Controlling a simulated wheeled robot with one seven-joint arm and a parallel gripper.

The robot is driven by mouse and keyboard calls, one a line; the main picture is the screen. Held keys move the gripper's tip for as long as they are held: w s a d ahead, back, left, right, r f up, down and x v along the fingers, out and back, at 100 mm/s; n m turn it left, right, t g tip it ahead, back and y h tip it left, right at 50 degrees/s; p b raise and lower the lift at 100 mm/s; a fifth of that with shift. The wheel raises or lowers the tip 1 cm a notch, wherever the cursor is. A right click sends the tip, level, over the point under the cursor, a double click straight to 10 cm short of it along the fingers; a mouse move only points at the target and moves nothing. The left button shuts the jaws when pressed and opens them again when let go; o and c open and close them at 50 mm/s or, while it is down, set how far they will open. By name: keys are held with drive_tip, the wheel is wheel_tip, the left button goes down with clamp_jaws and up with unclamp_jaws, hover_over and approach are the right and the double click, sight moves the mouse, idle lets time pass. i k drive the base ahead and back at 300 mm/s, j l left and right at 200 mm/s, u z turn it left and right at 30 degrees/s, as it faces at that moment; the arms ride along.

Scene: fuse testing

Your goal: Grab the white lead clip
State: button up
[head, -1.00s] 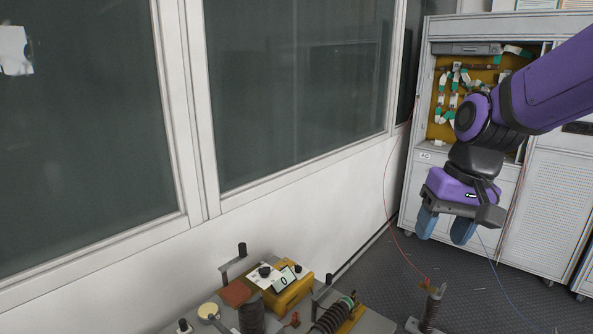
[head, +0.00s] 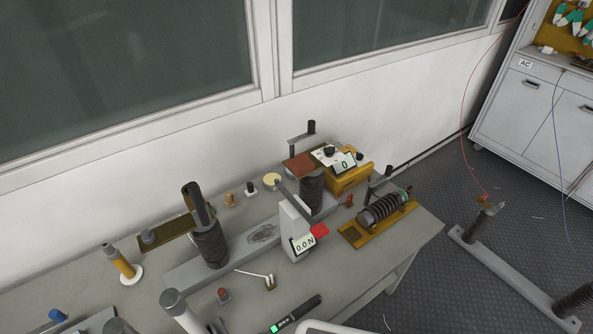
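A short white lead (head: 254,275) lies on the grey workbench (head: 415,235), near its front middle. A small brass-coloured clip (head: 270,283) shows at its right end; its fine shape is too small to tell. The lead lies in front of the long grey base, left of the white force gauge reading 0.0 N (head: 299,240). My gripper is not in view.
Ribbed dark insulators (head: 210,245) and a coil on a yellow base (head: 383,209) stand on the bench. A yellow meter box (head: 350,178) is at the back. A dark handheld tool (head: 298,313) lies at the front. A red wire (head: 463,110) hangs at the right.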

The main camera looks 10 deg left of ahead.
sight(269, 284)
drive_tip(key=u, duration=1.3)
